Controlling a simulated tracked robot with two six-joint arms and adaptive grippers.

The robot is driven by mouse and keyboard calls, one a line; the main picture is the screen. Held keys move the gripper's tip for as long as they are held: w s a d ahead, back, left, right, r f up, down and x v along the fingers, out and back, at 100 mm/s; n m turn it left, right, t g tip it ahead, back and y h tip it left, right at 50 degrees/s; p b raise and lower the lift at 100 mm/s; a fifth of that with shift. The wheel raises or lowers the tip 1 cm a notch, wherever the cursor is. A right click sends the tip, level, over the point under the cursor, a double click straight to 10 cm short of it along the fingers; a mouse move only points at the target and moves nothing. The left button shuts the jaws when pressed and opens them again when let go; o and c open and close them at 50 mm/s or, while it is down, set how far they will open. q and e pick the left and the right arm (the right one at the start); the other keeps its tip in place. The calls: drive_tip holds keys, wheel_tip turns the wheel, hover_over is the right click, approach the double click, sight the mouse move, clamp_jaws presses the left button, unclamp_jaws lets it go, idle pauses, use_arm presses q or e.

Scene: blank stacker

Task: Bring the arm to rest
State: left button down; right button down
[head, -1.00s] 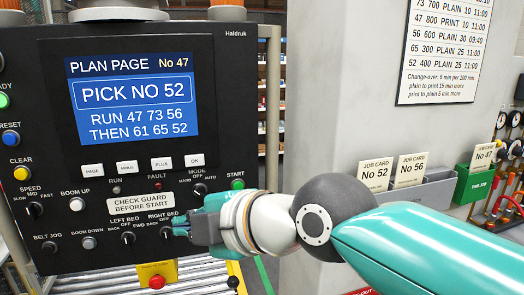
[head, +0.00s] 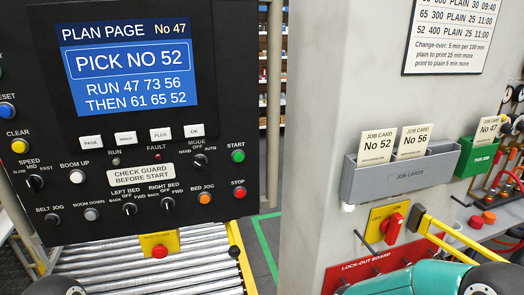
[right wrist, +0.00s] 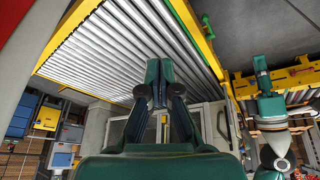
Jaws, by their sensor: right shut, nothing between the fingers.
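My right arm (head: 405,280) shows at the lower right of the head view, low in front of the lock-out board. Its gripper is outside that view. In the right wrist view my right gripper (right wrist: 160,97) is shut and empty, its fingers close together with nothing between them. It is clear of the control panel (head: 225,165). Another teal and grey arm (right wrist: 271,110) of mine stands at the right of the wrist view. Its gripper end is small there, and I cannot tell whether it is open or shut.
The panel screen (head: 128,60) reads PICK NO 52. A roller bed (head: 140,270) lies below the panel. A grey job card holder (head: 400,178) with cards 52 and 56 hangs on the pillar, above a red lock-out board (head: 385,262). A yellow bar (head: 445,238) juts beside my arm.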

drive_tip(key=s+d+f+m+g, duration=0.1)
drive_tip(key=s+d+f+m, duration=0.2)
drive_tip(key=s+f+m, duration=1)
drive_tip(key=shift+s+f+m, duration=0.2)
drive_tip(key=shift+s+m, duration=1.5)
drive_tip(key=shift+s, duration=0.7)
